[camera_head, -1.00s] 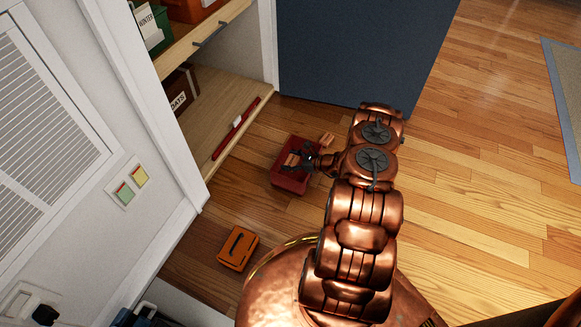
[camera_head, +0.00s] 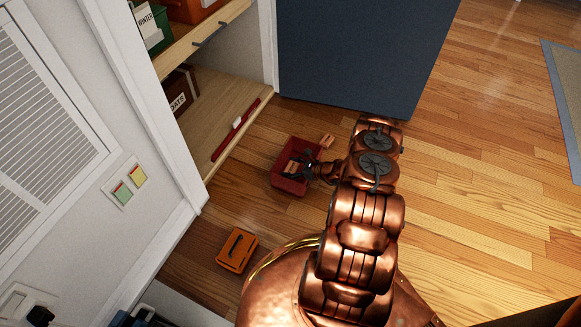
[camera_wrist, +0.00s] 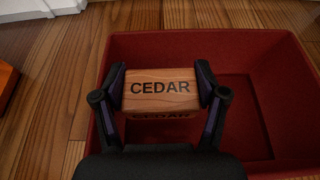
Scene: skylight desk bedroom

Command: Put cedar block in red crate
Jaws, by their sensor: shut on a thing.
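The cedar block (camera_wrist: 160,88) is a small light-brown wooden block with "CEDAR" printed on it. My gripper (camera_wrist: 160,90) is shut on it, one finger at each end. The red crate (camera_wrist: 262,65) is open-topped and lies below and around the block in the wrist view. The block appears over the crate's inside; its exact height above the floor of the crate is hard to tell. In the head view the red crate (camera_head: 290,184) stands on the wooden floor, with my gripper (camera_head: 298,168) over it and partly hiding the inside.
A second light-brown block (camera_head: 327,141) lies by the crate's far right side, possibly on the floor. An orange case (camera_head: 237,250) lies on the floor nearer me. An open cupboard with shelves (camera_head: 222,118) stands left. A dark blue panel (camera_head: 355,55) is behind.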

